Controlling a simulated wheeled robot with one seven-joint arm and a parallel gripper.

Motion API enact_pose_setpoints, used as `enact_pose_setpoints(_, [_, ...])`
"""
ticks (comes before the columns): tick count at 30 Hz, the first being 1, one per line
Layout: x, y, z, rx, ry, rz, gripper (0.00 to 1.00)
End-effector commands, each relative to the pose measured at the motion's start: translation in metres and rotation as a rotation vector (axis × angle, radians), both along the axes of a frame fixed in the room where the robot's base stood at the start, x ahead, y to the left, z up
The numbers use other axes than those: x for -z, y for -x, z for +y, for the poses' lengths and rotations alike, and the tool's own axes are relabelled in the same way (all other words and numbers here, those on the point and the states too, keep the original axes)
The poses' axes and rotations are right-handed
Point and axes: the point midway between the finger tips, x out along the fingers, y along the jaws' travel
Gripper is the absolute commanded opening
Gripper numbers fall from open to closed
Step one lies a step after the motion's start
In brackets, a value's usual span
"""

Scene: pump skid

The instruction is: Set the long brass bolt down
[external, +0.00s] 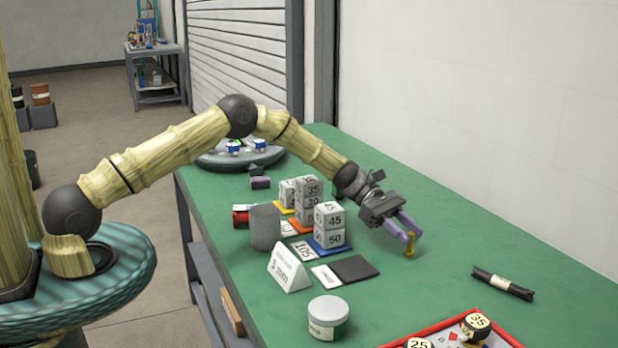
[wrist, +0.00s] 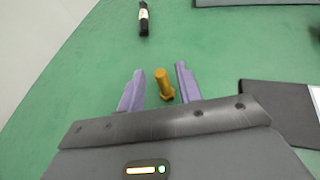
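The long brass bolt (external: 409,246) stands on the green table top, near the tips of my gripper. In the wrist view the bolt (wrist: 163,84) shows its shank and a wider head at its lower end. My gripper (external: 407,232) reaches down over the table from the left. In the wrist view its two purple fingers (wrist: 160,84) are apart, one on each side of the bolt, with green table visible in both gaps. Neither finger appears to touch the bolt.
Stacked numbered blocks (external: 330,228) and a dark flat pad (external: 354,269) lie left of my gripper. A black roll with a pale label (external: 503,283) lies to the right. A red-rimmed tray (external: 508,334) is at the front. The table around the bolt is clear.

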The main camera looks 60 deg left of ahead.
Motion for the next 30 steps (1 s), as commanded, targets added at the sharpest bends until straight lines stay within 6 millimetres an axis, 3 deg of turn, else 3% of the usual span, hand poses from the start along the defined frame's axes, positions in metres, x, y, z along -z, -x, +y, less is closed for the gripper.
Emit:
enact_pose_setpoints(1, [-0.017, 0.0, -0.003, 0.004, 0.002, -0.003, 0.35])
enact_pose_setpoints(3, [-0.028, 0.0, -0.004, 0.004, 0.002, -0.002, 0.35])
enact_pose_setpoints(12, [-0.062, 0.0, -0.003, 0.004, 0.002, -0.001, 0.35])
enact_pose_setpoints(30, [-0.065, 0.0, -0.004, 0.004, 0.002, -0.001, 0.35])
